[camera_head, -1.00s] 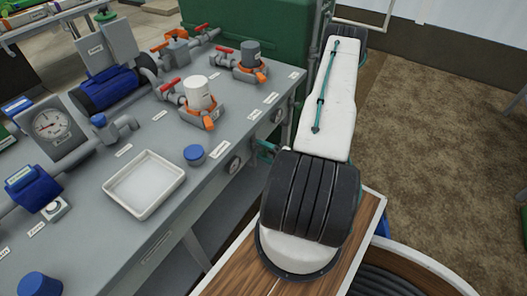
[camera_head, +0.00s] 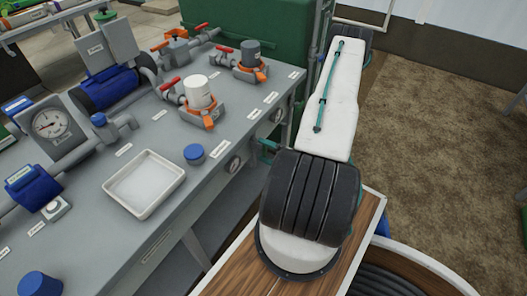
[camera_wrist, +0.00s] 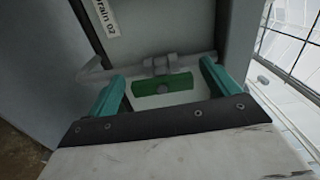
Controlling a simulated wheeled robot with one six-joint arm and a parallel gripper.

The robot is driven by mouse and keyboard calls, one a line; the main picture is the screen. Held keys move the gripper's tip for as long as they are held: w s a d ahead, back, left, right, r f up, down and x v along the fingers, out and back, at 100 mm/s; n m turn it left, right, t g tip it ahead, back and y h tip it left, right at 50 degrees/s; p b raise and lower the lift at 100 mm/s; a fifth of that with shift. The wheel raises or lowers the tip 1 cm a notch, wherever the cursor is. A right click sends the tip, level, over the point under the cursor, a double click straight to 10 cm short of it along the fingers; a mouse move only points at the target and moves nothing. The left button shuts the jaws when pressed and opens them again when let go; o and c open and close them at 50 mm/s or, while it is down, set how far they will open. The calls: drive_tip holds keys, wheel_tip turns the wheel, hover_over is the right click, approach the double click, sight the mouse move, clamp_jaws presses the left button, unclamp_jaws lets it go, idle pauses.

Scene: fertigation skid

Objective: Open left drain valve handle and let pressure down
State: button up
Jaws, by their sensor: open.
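In the wrist view a green valve handle (camera_wrist: 172,84) lies crosswise on a grey fitting with a thin grey pipe behind it. A white label reading "Drain 02" (camera_wrist: 101,17) is on the grey panel above it; I cannot tell whether this is the left drain valve. My gripper (camera_wrist: 163,75) is open, with one teal finger on each side of the green handle. The handle lies between the fingers with gaps on both sides, and no contact shows.
In the head view a grey skid bench (camera_head: 225,160) carries a pressure gauge (camera_head: 50,124), a white tray (camera_head: 118,207) and valves with red and orange handles. A green tank (camera_head: 250,30) stands behind.

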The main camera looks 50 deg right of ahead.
drive_tip(key=s, duration=0.6)
drive_tip(key=shift+s+d, duration=0.25)
drive_tip(key=shift+s, duration=0.15)
